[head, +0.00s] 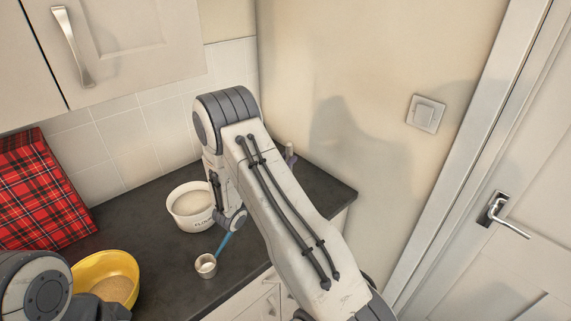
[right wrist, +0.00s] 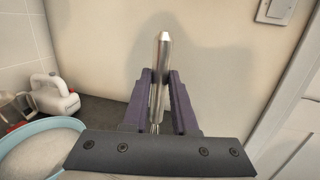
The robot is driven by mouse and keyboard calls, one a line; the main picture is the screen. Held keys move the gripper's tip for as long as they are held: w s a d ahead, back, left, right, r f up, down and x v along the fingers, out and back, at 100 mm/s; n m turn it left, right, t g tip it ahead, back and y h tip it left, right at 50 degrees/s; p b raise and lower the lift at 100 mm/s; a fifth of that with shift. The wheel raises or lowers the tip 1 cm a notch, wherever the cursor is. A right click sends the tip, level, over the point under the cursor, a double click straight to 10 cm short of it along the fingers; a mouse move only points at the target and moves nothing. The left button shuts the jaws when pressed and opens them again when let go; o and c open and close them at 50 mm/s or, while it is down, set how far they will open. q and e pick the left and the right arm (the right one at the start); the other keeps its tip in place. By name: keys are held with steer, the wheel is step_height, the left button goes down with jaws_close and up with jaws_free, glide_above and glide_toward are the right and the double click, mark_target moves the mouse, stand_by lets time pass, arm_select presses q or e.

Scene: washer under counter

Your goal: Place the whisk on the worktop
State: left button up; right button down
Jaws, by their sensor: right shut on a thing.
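My right gripper (right wrist: 160,78) is shut on the whisk (right wrist: 161,58). The whisk's shiny metal handle stands upright between the purple-grey fingers and pokes up above them. Its wire end is hidden behind the gripper's mount. In the head view my right arm covers most of the gripper, and only a small grey tip (head: 290,152) shows beyond the arm, over the worktop's right end. The dark worktop (head: 150,222) runs along the tiled wall. I cannot tell whether the whisk touches it. My left gripper is out of view; only part of its arm shows at lower left.
A white flour tub (head: 186,207), a small measuring cup (head: 206,266) with a blue handle, and a yellow bowl (head: 120,265) stand on the worktop. A red tartan item (head: 45,190) leans at the left. A wall closes the right side. A white handled object (right wrist: 52,97) shows in the wrist view.

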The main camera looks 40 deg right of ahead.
step_height(320, 180, down, 2)
stand_by(0.4)
steer(key=shift+f, duration=0.25)
steer(key=c, duration=0.7)
jaws_free()
steer(key=shift+r, duration=0.1)
